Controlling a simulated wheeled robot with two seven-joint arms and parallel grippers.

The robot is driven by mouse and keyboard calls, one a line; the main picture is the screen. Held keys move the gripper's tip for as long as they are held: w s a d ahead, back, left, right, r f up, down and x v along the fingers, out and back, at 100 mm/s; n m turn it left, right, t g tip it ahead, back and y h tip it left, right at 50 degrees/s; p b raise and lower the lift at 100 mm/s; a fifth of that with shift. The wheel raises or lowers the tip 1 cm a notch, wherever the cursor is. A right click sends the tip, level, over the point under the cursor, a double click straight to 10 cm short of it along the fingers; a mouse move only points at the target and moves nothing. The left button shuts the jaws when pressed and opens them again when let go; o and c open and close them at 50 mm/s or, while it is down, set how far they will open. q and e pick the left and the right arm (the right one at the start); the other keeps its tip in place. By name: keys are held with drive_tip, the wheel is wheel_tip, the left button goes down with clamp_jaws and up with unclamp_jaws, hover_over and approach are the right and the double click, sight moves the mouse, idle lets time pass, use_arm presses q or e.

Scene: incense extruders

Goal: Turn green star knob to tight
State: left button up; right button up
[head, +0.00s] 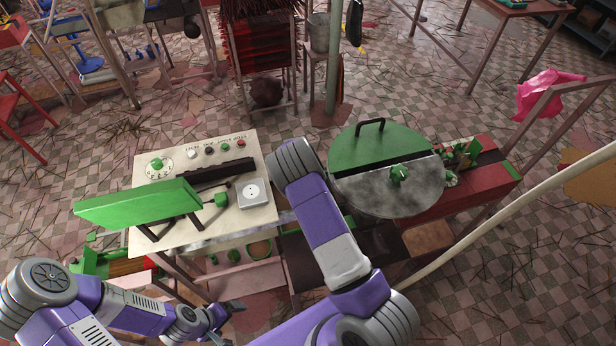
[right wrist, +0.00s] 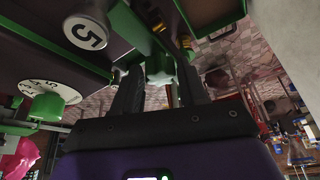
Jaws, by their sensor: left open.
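In the right wrist view, a green star-shaped knob (right wrist: 160,68) shows between and beyond the fingers of my right gripper (right wrist: 160,75). The fingers stand apart with gaps beside the knob; I cannot tell whether either touches it. In the head view my right arm reaches over the gap between the pale panel table and the round drum, and its gripper is hidden. Another green knob (head: 398,175) sits on the round drum (head: 375,195). My left gripper (head: 232,318) is open and empty, low in front of the panel table.
The pale panel table (head: 205,228) carries a green tilted plate (head: 137,203), a dial with a green knob (head: 157,164) and several buttons.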

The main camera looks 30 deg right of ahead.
drive_tip(key=c, duration=0.6)
drive_tip(key=shift+c, duration=0.2)
